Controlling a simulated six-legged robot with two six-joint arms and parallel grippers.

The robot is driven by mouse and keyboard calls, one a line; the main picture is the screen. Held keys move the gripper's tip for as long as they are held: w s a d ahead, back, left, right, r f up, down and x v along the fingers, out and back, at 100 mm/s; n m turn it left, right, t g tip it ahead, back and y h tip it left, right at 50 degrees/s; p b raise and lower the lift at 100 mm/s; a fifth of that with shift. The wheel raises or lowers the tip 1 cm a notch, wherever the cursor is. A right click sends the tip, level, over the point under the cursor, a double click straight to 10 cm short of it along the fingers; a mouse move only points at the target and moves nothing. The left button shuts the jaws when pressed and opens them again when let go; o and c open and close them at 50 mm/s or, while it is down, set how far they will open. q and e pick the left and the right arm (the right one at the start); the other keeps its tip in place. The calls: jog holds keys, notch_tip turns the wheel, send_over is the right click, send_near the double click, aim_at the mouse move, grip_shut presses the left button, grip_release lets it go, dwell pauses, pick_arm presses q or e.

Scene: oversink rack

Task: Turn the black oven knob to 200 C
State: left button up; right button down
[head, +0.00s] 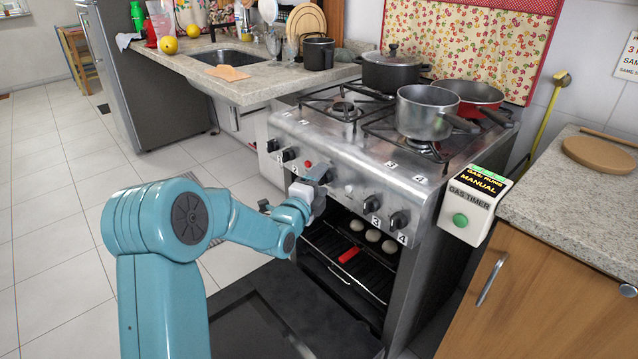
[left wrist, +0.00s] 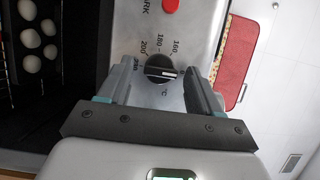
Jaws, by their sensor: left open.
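The black oven knob (left wrist: 158,66) is in the left wrist view, on the steel panel. Its white line points right, away from the 200 mark (left wrist: 143,47) at its upper left. The 180 and 160 marks are above it and at its upper right. My left gripper (left wrist: 158,76) is open, with one finger on each side of the knob. I cannot tell whether either finger touches it. In the head view my left gripper (head: 312,188) is at the stove's front panel and hides the knob. My right gripper is not in view.
The red button (head: 307,164) is beside my left gripper. Other black knobs (head: 372,203) line the panel. The open oven (head: 340,285) below holds pale round pieces (head: 373,235) and a red object (head: 348,255). Pots (head: 425,112) stand on the burners. The gas timer (head: 470,205) is at right.

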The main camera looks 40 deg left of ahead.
pick_arm(q)
jog(key=c, duration=1)
jog(key=shift+c, duration=0.2)
jog(key=n, duration=0.1)
jog(key=n+g, duration=0.1)
jog(key=shift+r+n+h, duration=0.2)
jog(key=shift+n+h, duration=0.1)
jog(key=shift+n, duration=0.1)
jog(key=shift+w+a+r+n+g+h+p, duration=0.1)
jog(key=shift+a+n+g+h+p, duration=0.2)
jog(key=shift+n+h+p, duration=2.3)
jog(key=shift+s+a+f+n+g+h+p, duration=0.1)
jog(key=shift+a+n+g+h+p, duration=0.55)
jog(key=shift+n+p, duration=3.5)
jog(key=shift+w+d+r+n+g+h+p, duration=0.15)
jog(key=shift+n+h+p, duration=1.85)
jog(key=shift+p, duration=2.8)
jog(key=shift+h, duration=0.25)
